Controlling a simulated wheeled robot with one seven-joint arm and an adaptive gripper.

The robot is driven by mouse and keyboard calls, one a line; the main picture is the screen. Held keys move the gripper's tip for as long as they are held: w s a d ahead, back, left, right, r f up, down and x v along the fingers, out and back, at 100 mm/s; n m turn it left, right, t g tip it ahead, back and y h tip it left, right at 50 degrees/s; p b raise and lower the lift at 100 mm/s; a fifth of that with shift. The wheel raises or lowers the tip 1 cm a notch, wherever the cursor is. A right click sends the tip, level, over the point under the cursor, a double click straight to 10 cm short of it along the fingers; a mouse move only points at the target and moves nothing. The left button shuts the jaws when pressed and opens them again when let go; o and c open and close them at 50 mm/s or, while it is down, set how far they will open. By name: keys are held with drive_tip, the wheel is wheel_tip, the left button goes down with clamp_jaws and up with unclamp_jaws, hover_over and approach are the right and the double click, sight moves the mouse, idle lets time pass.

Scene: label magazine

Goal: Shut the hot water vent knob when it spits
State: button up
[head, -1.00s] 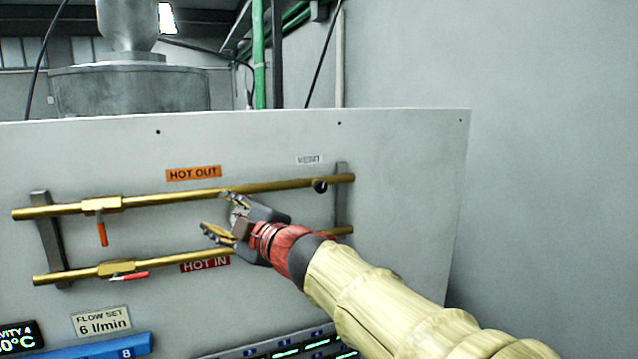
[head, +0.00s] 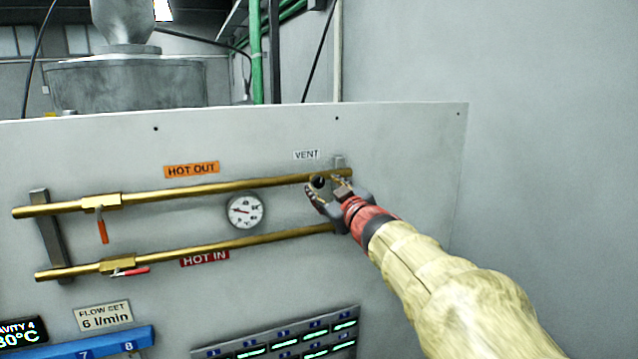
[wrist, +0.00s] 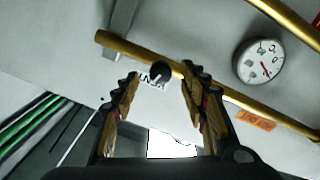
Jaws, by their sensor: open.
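The vent knob (head: 319,182) is a small round black knob on the right part of the upper brass pipe (head: 225,188), below the VENT label (head: 307,154). In the wrist view the knob (wrist: 160,71) sits ahead of the fingertips, between their lines. My gripper (head: 327,186) is open and empty, its fingers around or just in front of the knob in the head view. In the wrist view the open jaws (wrist: 160,80) show a gap between them. I cannot tell whether a finger touches the knob. No water or steam shows at the vent.
A dial gauge (head: 245,211) sits between the pipes. The HOT OUT valve has an orange lever (head: 102,230) hanging down; the lower pipe has a red lever (head: 131,272) lying along it. A lit panel (head: 285,338) is below. Free space lies right of the panel edge.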

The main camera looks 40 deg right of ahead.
sight(320, 183)
drive_tip(key=shift+x, duration=2.3)
drive_tip(key=shift+a, duration=0.1)
drive_tip(key=c, duration=1.1)
clamp_jaws()
